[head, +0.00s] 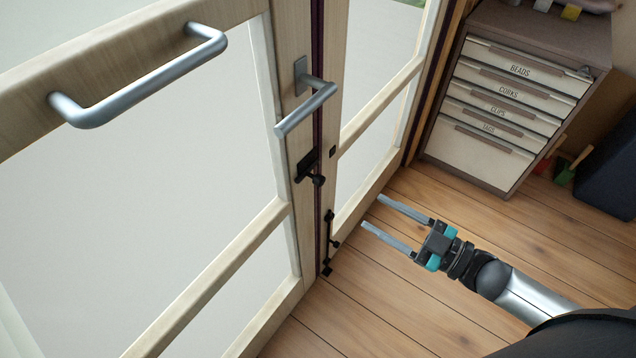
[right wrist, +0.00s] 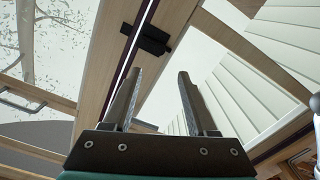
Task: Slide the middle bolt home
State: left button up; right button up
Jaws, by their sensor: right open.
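The middle bolt (head: 308,167) is a small black fitting with a round knob, on the stile of the left door leaf below the lever handle. A small black piece (head: 332,152) sits across the seam on the other leaf. I cannot tell how far the bolt reaches. My right gripper (head: 372,211) is open and empty, low and to the right of the bolt, apart from it, its fingers pointing toward the doors. In the right wrist view a black fitting (right wrist: 147,39), probably this bolt, shows beyond the open fingertips (right wrist: 158,75). My left gripper is out of view.
A grey lever handle (head: 306,107) and a long pull bar (head: 140,84) stick out from the glazed door. A black vertical bolt (head: 328,245) is near the floor. A drawer cabinet (head: 505,95) stands at right. The wooden floor (head: 390,310) around my arm is clear.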

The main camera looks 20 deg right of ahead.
aim_at(323, 183)
jog(key=b+x, duration=0.3)
jog(key=x, duration=0.9)
jog(key=shift+f, duration=0.1)
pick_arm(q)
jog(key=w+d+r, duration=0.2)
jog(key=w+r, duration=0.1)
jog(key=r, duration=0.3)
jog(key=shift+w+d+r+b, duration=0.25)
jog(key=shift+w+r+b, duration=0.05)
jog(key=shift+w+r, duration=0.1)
pick_arm(e)
jog(key=shift+x, duration=1)
jog(key=shift+s, duration=0.1)
grip_shut()
